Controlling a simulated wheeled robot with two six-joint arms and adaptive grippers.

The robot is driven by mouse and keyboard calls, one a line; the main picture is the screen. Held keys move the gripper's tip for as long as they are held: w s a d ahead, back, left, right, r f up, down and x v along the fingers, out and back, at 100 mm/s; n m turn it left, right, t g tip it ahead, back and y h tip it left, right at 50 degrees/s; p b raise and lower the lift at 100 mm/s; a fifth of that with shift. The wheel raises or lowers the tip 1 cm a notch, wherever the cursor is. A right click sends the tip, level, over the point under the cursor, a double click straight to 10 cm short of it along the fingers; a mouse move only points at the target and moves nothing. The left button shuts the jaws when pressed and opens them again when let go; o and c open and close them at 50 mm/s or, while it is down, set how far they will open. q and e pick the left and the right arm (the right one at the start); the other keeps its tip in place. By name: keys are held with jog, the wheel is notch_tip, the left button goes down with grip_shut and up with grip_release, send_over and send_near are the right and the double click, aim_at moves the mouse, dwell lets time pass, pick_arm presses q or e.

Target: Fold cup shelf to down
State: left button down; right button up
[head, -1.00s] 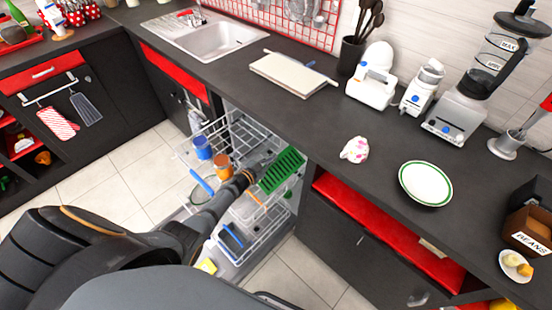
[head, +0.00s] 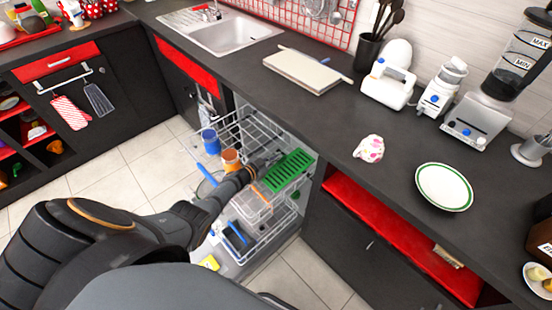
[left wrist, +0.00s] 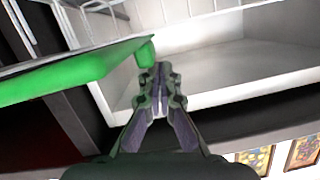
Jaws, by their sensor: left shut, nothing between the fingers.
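The green cup shelf (head: 291,169) is on the right side of the open dishwasher's upper rack (head: 250,125), sloping in the head view. It also shows as a green-edged panel in the left wrist view (left wrist: 75,77). My left gripper (head: 268,162) reaches over the rack to the left of the shelf. In the left wrist view the fingers (left wrist: 160,75) are shut with nothing between them. Their tips are close to the rounded green end of the shelf; I cannot tell whether they touch. My right gripper is not in view.
The lower rack (head: 268,235) is below.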

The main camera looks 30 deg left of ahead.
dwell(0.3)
pick_arm(q)
jog(key=r+p, duration=0.5)
jog(key=shift+s+a+r+p, duration=0.1)
jog(key=shift+s+p, duration=0.1)
jog(key=shift+p, duration=0.15)
jog(key=f+p+v, duration=0.1)
jog(key=v, duration=0.8)
jog(key=shift+s+a+p, duration=0.15)
jog(key=shift+a+p, duration=0.15)
jog(key=shift+r, duration=0.1)
